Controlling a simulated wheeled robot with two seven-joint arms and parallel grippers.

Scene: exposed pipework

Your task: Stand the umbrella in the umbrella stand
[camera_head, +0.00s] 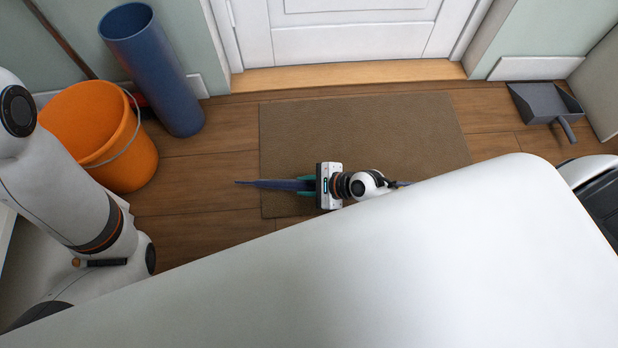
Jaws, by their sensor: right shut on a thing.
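The umbrella (263,184) is dark blue-purple and slim, and lies roughly level across the picture above the brown doormat. Its pointed end is to the left; a small part shows right of my wrist, and the rest is hidden by my arm and my white body. My right gripper (307,186), with teal fingers, is shut around the umbrella. The umbrella stand is probably the tall blue open cylinder (165,85) at the upper left, upright by the wall; its opening looks empty. My left arm is at the left edge, and its gripper is not in view.
An orange bucket (100,135) with a wire handle stands left of the blue cylinder, with a wooden pole (62,40) behind it. The doormat (380,130) lies before a white door (350,40). A grey dustpan (545,103) is at right. Floor between cylinder and mat is clear.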

